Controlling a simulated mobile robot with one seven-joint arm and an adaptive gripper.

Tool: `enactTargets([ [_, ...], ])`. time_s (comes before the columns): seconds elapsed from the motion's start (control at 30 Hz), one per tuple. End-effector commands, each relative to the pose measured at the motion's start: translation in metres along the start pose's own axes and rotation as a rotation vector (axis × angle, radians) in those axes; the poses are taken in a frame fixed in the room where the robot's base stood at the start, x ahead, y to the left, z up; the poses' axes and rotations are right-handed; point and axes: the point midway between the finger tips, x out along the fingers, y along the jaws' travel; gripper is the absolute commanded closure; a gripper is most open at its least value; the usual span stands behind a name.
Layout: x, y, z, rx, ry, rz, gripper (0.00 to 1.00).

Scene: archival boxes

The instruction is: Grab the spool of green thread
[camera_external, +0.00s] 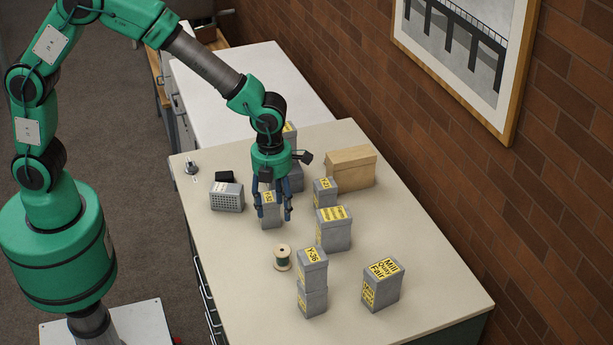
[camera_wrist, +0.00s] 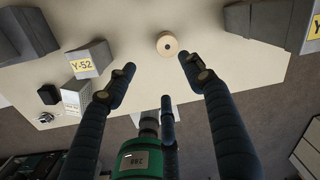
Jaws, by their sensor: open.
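The spool of green thread (camera_external: 283,263) stands upright on the beige tabletop, with pale wooden ends and dark green thread between them. In the wrist view the spool (camera_wrist: 167,43) shows as a round wooden end with a hole, beyond the fingertips. My gripper (camera_external: 273,215) is above the table, farther back than the spool, with its fingers pointing down in front of a small grey box. In the wrist view my gripper (camera_wrist: 158,65) has its dark blue fingers spread apart, with nothing between them. The spool is clear of the fingers.
Grey boxes with yellow labels stand close by: a stack (camera_external: 313,298) right of the spool, a taller box (camera_external: 333,235) behind it and another (camera_external: 381,290) farther right. A wooden box (camera_external: 350,169) and a speaker-like box (camera_external: 227,198) stand farther back. The tabletop left of the spool is clear.

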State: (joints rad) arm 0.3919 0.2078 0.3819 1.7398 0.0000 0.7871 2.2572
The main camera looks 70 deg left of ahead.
Motion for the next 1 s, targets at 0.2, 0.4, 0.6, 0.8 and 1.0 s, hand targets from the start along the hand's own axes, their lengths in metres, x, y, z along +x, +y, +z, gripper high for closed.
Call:
enactTargets([
  [0.2, 0.025, -0.016, -0.004, 0.135, 0.016, 0.017, 0.47],
  [0.4, 0.027, -0.018, -0.004, 0.152, 0.017, 0.018, 0.47],
  [0.6, 0.027, -0.018, -0.004, 0.15, 0.017, 0.018, 0.47],
  [0.8, 0.037, -0.017, -0.005, 0.149, 0.019, 0.02, 0.47],
  [1.0, 0.063, -0.016, -0.005, 0.149, 0.019, 0.02, 0.47],
])
